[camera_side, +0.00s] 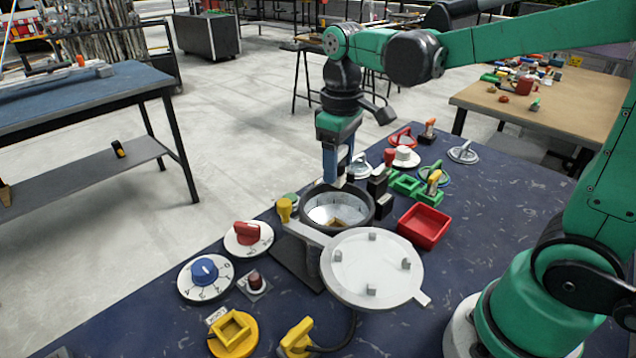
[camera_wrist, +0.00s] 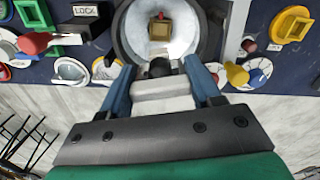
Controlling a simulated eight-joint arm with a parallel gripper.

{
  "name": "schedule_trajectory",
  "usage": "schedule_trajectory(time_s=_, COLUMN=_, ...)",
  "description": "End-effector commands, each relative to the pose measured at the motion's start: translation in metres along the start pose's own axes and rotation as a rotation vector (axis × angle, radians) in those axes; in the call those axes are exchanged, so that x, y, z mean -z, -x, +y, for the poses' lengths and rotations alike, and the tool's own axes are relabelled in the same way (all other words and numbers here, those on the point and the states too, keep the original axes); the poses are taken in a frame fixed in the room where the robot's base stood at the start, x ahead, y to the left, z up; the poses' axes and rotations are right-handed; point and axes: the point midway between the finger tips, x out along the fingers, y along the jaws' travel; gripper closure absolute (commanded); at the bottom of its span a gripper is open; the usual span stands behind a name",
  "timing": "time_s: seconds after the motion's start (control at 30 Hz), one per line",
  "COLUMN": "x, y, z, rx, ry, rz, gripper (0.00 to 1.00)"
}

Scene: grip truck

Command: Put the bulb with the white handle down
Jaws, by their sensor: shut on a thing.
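My gripper (camera_side: 340,180) points down at the back rim of a dark-rimmed round bowl (camera_side: 373,208). In the wrist view, its two blue fingers (camera_wrist: 160,82) are shut on a pale block with a dark rounded end, which looks like the bulb with the white handle (camera_wrist: 160,92). In the side view the held bulb is mostly hidden by the fingers. The bowl also fills the top of the wrist view (camera_wrist: 126,45), with a light inside and a small brown block (camera_wrist: 160,30) at its bottom.
A white round lid (camera_side: 345,275) with small posts lies open in front of the bowl. A red tray (camera_side: 424,226) is to the right. Red (camera_side: 248,236) and blue (camera_side: 205,271) knobs are at left. Several handled discs and green frames (camera_side: 405,185) crowd behind.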

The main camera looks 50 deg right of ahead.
Motion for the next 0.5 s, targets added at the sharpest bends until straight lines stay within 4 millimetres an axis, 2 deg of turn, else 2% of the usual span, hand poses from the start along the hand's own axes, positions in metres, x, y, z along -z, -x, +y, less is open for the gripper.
schedule_trajectory(time_s=0.03, x=-0.001, y=0.014, z=0.000, rx=0.000, ry=0.000, rz=0.000, gripper=0.98)
schedule_trajectory(time_s=0.2, x=0.000, y=0.052, z=0.000, rx=0.000, ry=0.000, rz=0.000, gripper=0.98)
schedule_trajectory(time_s=0.4, x=0.000, y=0.082, z=0.000, rx=0.000, ry=0.000, rz=0.000, gripper=0.98)
schedule_trajectory(time_s=0.5, x=0.002, y=0.088, z=0.000, rx=0.000, ry=-0.006, rz=0.000, gripper=0.98)
